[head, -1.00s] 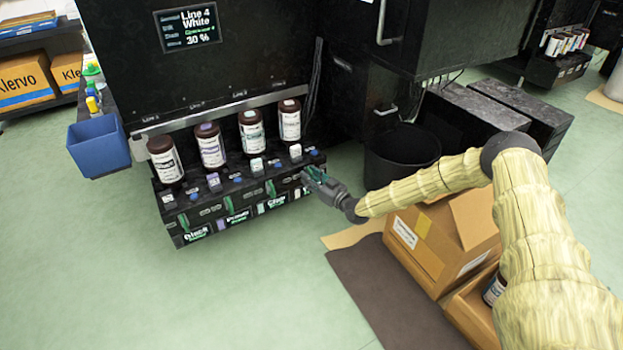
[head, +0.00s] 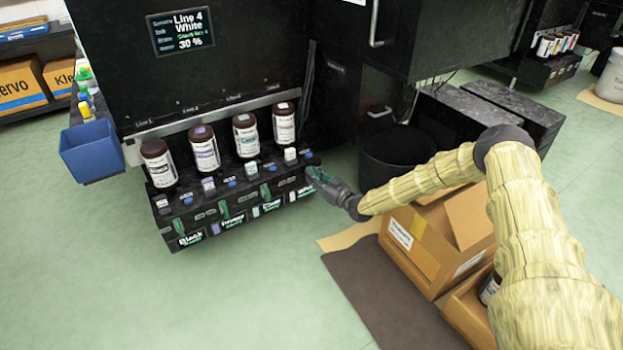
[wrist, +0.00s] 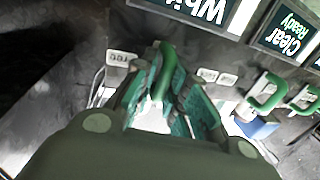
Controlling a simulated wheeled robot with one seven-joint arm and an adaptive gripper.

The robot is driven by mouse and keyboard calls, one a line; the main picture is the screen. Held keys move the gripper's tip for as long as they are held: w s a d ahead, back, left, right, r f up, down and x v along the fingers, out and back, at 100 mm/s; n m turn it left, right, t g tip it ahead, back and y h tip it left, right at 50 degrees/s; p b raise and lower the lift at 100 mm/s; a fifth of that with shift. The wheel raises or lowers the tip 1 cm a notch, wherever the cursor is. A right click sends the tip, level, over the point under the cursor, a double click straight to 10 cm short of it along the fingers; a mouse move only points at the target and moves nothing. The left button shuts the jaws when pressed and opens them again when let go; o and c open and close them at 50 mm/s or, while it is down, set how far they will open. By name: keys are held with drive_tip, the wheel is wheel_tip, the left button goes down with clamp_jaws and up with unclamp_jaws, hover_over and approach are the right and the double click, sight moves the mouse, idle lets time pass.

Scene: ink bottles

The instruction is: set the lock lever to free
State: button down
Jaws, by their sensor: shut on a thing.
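My gripper (head: 316,178) is at the right end of the black bottle dock's front, by the white line's bay. In the wrist view my gripper (wrist: 165,98) is shut on a green lock lever (wrist: 164,72), which stands up between the fingers. The fingers hide its lower part. A small pale plate (wrist: 122,59) sits on the left of the lever and a pair of pale plates (wrist: 207,75) on the right; their lettering is too small to read surely. The white line's sign (wrist: 200,8) is above, partly cut off.
Several brown bottles (head: 283,124) stand in the dock. Neighbouring green levers (wrist: 265,93) are close on the right in the wrist view, below a sign reading Clear Ready (wrist: 288,32). A black bin (head: 395,158) and a cardboard box (head: 430,245) stand near my arm.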

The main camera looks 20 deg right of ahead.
drive_tip(key=c, duration=1.5)
unclamp_jaws()
drive_tip(key=shift+d, duration=0.15)
drive_tip(key=v, duration=1.2)
drive_tip(key=shift+d, duration=0.1)
